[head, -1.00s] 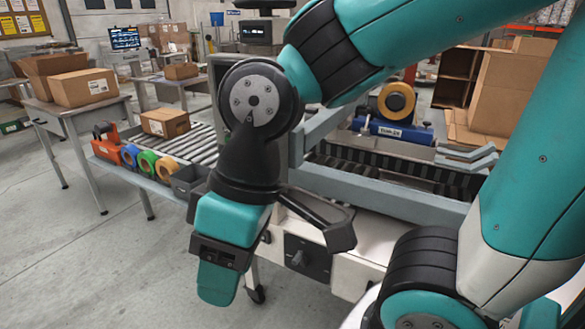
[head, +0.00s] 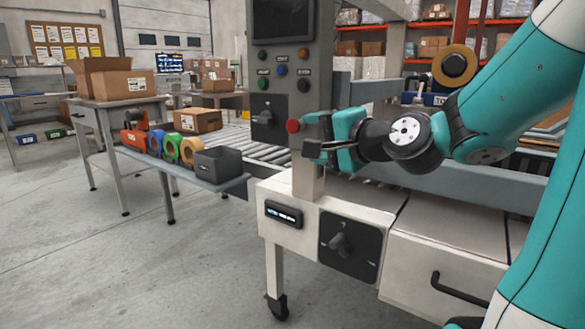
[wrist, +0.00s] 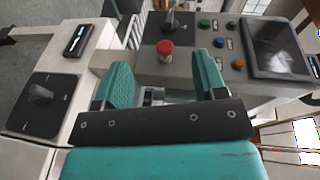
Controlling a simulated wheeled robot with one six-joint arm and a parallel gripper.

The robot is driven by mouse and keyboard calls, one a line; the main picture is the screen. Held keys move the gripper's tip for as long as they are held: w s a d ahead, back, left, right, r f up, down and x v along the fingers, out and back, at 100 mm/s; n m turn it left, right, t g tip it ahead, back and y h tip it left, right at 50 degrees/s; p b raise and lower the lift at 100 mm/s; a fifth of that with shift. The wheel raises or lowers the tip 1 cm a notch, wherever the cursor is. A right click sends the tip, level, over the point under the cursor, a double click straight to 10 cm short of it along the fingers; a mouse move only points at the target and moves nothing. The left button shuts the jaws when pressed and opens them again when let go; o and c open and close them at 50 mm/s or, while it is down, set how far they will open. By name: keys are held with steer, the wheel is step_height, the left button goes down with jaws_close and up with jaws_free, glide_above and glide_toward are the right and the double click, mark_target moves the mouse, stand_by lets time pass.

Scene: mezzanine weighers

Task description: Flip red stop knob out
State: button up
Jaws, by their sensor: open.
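The red stop knob (head: 293,126) is a round mushroom head that sticks out from the side of the grey control column (head: 283,80). In the wrist view the knob (wrist: 165,50) appears just beyond the fingertips, between the two teal fingers in the picture and touching neither. My gripper (head: 326,142) is open and empty, to the right of the knob in the head view; its open fingers also show in the wrist view (wrist: 165,84). Whether the knob is pushed in or out I cannot tell.
The column carries a screen (head: 280,20), several small buttons and a black rotary switch (head: 268,117). Below are a white cabinet with another rotary switch (head: 345,245) and a small display (head: 284,214). Open floor is front left.

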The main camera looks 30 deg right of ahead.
mark_target(297, 128)
steer(key=d+f+m+t+h+b, duration=0.2)
steer(key=d+m+h, duration=0.1)
steer(key=d+m, duration=0.15)
steer(key=shift+n, duration=0.45)
steer(key=w, duration=0.5)
steer(key=w+d+p, duration=0.1)
steer(key=w, duration=1)
steer(key=shift+w+d+r, duration=0.2)
steer(key=shift+w+r, duration=0.05)
steer(key=shift+w, duration=0.15)
